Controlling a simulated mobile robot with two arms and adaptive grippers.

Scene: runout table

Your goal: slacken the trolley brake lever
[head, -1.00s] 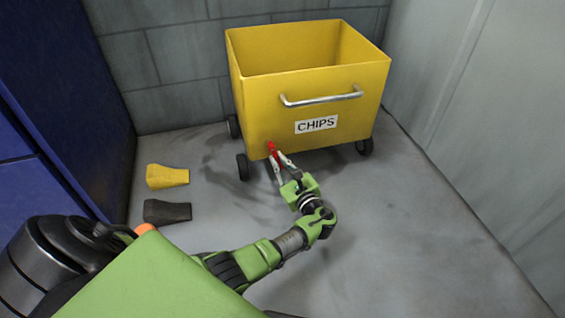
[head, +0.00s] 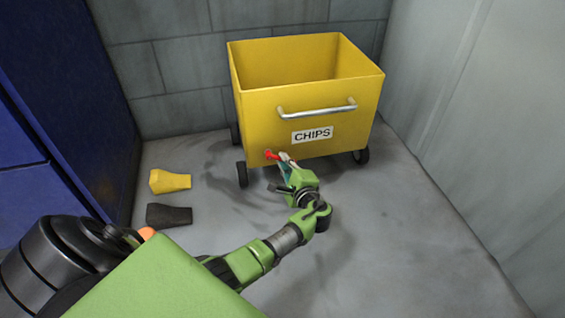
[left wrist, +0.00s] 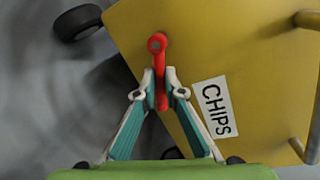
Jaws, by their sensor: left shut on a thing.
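The yellow trolley (head: 262,118), labelled CHIPS, stands on its black wheels near the back wall; it also fills the right of the left wrist view (left wrist: 205,60). The red brake lever (head: 270,154) is low on its front face, left of the label. In the left wrist view the lever (left wrist: 158,58) runs from a round pivot end down between my fingertips. My left gripper (head: 284,160) is shut on the lever's free end, a finger on each side (left wrist: 162,92). My right gripper is not in view.
A yellow wedge (head: 170,181) and a black wedge (head: 168,214) lie on the floor left of the trolley. A blue cabinet (head: 60,110) stands at the left. A grey wall (head: 470,120) bounds the right. The floor at front right is clear.

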